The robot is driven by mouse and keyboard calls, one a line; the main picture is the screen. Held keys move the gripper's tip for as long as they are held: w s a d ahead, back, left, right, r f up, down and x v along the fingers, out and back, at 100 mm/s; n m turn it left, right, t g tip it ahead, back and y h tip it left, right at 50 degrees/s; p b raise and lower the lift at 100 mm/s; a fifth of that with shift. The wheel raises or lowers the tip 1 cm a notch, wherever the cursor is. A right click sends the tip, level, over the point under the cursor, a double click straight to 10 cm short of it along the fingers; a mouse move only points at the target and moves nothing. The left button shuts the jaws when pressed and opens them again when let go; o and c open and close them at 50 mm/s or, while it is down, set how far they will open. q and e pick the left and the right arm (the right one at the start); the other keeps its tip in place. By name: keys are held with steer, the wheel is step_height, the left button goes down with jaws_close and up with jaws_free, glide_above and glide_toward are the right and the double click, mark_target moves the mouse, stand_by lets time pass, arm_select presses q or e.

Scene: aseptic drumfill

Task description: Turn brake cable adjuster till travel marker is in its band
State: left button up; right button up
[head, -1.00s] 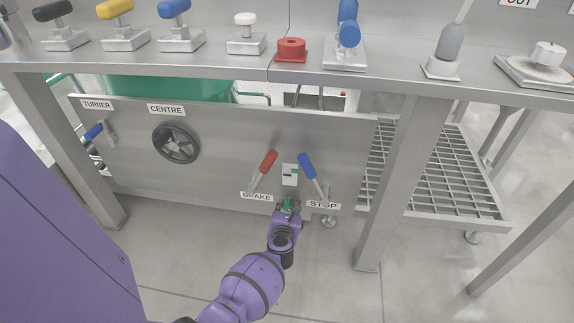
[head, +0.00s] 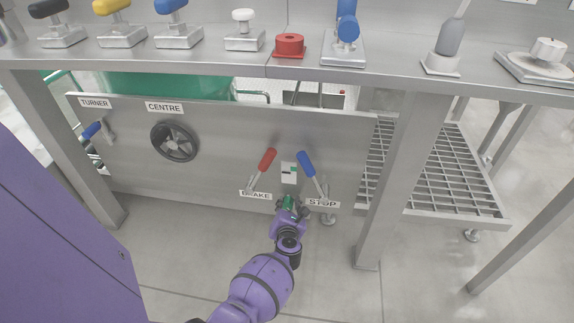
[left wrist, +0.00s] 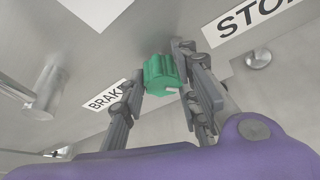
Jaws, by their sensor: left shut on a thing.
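The green ribbed adjuster knob (left wrist: 161,76) sits on the grey panel between the BRAKE and STOP labels. It also shows as a small green spot in the head view (head: 288,201). My left gripper (left wrist: 158,88) has its fingers on both sides of the knob and is shut on it. A small white indicator plate (head: 289,172) with a green patch and a dark mark is just above the knob. The marker's exact position against its band is too small to tell. My right gripper is not in view.
A red-handled lever (head: 266,162) stands left of the plate and a blue-handled lever (head: 307,165) right of it. A dark handwheel (head: 174,141) is further left. The steel bench (head: 300,75) with several controls overhangs above. The floor below is clear.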

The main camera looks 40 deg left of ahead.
arm_select(q)
steer(key=shift+s+a+f+m+g+y+b, duration=0.15)
steer(key=shift+m+y+b, duration=0.25)
steer(key=shift+m, duration=0.2)
steer(key=shift+f+m+g+y+b, duration=0.15)
steer(key=shift+m+y+b, duration=0.1)
steer(key=shift+m+y, duration=0.3)
steer(key=shift+m+y+b, duration=0.55)
steer(key=shift+m+b, duration=0.15)
steer(key=shift+m, duration=0.35)
steer(key=shift+m+y+b, duration=0.4)
steer(key=shift+m+b, duration=0.25)
steer(key=shift+m, duration=0.25)
steer(key=shift+r+m+y+b, duration=0.15)
steer(key=shift+m+y+b, duration=0.3)
steer(key=shift+m, duration=0.25)
steer(key=shift+r, duration=0.1)
